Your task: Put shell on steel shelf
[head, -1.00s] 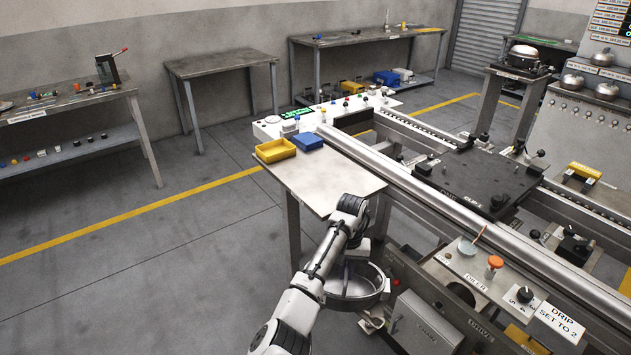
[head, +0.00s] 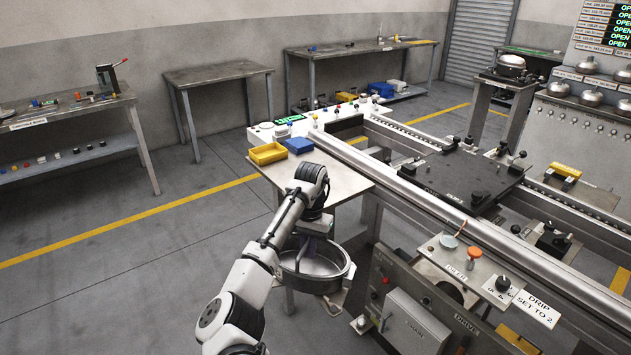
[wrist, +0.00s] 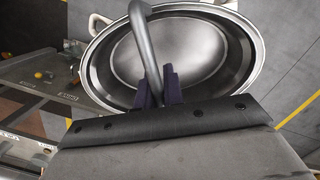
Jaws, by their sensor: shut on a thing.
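The shell (head: 318,285) is a round, open steel bowl with a flat rim and small side lugs. It hangs roughly level beside the near edge of the pale-topped bench, below its top. In the wrist view the shell (wrist: 240,55) fills the upper middle, with a curved grey bar rising over its opening. My gripper (wrist: 160,88) is shut on that bar, with dark fingers on either side; in the head view my gripper (head: 316,232) is partly hidden by the wrist. No surface is labelled steel shelf; a bare grey metal table (head: 218,75) stands at the back wall.
The pale bench top (head: 345,183) holds a yellow bin (head: 268,153) and a blue bin (head: 299,145). A rail conveyor with a black plate (head: 460,180) runs along the right. A cluttered rack (head: 70,120) stands left. Open floor lies left of my arm.

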